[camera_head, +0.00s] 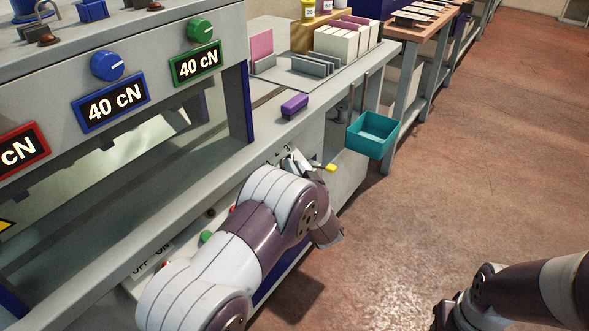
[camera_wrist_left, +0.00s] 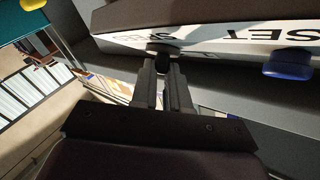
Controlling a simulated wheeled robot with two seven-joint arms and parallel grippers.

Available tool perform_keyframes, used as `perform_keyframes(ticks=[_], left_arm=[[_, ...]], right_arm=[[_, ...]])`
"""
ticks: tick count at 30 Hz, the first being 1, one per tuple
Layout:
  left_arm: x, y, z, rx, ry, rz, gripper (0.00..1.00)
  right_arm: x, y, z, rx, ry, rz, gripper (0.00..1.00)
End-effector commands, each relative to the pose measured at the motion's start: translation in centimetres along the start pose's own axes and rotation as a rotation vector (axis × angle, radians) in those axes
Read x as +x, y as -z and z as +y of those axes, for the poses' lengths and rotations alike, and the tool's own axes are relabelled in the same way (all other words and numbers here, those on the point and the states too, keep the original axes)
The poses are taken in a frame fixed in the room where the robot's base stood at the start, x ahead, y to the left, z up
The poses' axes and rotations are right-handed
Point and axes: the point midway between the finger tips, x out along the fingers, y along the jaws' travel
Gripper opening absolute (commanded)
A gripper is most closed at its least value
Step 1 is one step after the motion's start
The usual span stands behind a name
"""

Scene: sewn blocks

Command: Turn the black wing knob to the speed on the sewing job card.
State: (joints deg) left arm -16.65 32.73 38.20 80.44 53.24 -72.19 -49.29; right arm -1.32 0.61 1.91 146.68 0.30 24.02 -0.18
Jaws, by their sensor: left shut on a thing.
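My left gripper (camera_head: 298,160) reaches the front control panel of the grey sewing machine frame, beside a white scale whose digit 3 shows. In the left wrist view my left gripper (camera_wrist_left: 162,78) is shut on the black wing knob (camera_wrist_left: 157,60), with its fingers on either side. The knob's pointing direction cannot be made out. In the head view my gripper and wrist hide the knob and most of its scale. I cannot pick out the sewing job card. My right arm shows at the lower right, with its gripper out of the picture.
A yellow part (camera_head: 330,168) sticks out close to my left gripper. A teal bin (camera_head: 372,133) hangs beside the panel. A purple block (camera_head: 294,106) lies on the ledge above. In the wrist view a blue part (camera_wrist_left: 288,65) sits by SET lettering.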

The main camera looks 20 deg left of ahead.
Motion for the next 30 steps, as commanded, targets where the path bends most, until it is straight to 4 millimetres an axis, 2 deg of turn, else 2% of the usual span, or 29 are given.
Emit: perform_keyframes(ticks=[8,30], left_arm=[[0.0,-0.3,0.6,-0.062,0.102,0.001,0.00],[0.4,-0.2,1.8,-0.344,0.578,-0.001,0.00]], right_arm=[[1.4,-0.2,0.0,0.000,0.000,0.000,0.43],[7.1,-0.8,0.0,0.000,0.000,0.000,0.43]])
